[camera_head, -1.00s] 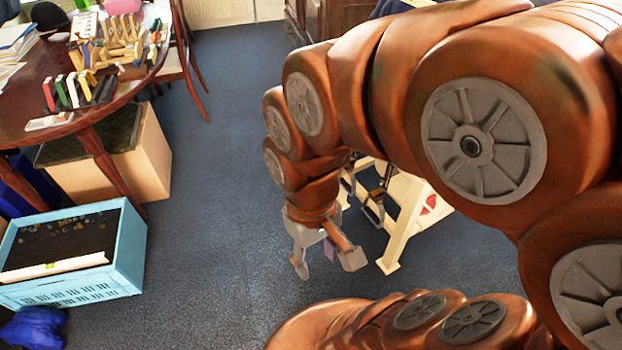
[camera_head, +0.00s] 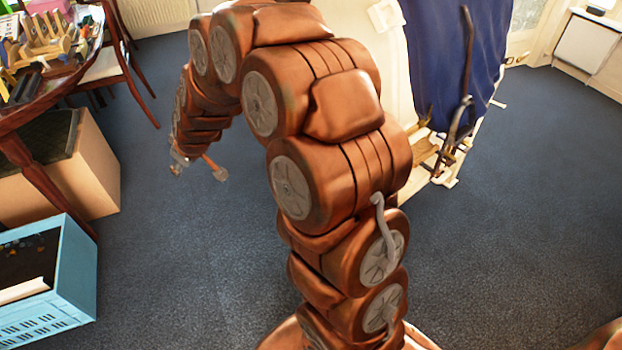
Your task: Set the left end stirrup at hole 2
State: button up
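My gripper (camera_head: 200,170) hangs at the far left end of my arm, above bare floor. Its fingers look spread apart, with nothing visible between them. A dark strap (camera_head: 467,55) hangs over a blue cloth (camera_head: 435,60) on a pale stand at the right of my arm. Dark bent pieces (camera_head: 460,125) hang near the strap's lower end. I cannot tell whether they are a stirrup. The left end stirrup and hole 2 cannot be made out; my arm covers part of the stand.
A wooden table (camera_head: 50,80) with tools stands at the upper left, with a chair (camera_head: 110,65) beside it. A cardboard box (camera_head: 90,170) and a light blue crate (camera_head: 75,275) stand on the floor at left. Floor is clear at the right and between crate and arm.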

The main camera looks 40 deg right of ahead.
jog(key=w+d+f+t+h+b, duration=0.25)
jog(key=w+d+f+b, duration=0.4)
jog(key=d+f, duration=0.45)
jog(key=w+d+f+t+h+b, duration=0.1)
jog(key=w+d+f+h+b, duration=0.35)
jog(key=w+d+f, duration=0.55)
jog(key=s+d+f+g+h+b, duration=0.1)
jog(key=s+d+f+h+b, duration=0.25)
jog(key=d+f, duration=0.35)
jog(key=s+d+f+n+g+h+b, duration=0.1)
jog(key=s+d+f+h+b, duration=0.3)
jog(key=d+f, duration=0.35)
jog(key=s+d+f+g+h+b, duration=0.1)
jog(key=s+d+f+h+b, duration=0.2)
jog(key=s+d+f, duration=0.3)
jog(key=shift+f+b+x, duration=0.2)
jog(key=shift+b+x, duration=0.3)
jog(key=shift+x, duration=1.05)
jog(key=shift+f+b+x, duration=0.15)
jog(key=shift+b+x, duration=0.4)
jog(key=shift+x, duration=0.95)
jog(key=shift+f+b+x, duration=0.2)
jog(key=shift+b+x, duration=0.3)
jog(key=shift+x, duration=1.05)
jog(key=shift+w+a, duration=0.1)
grip_shut()
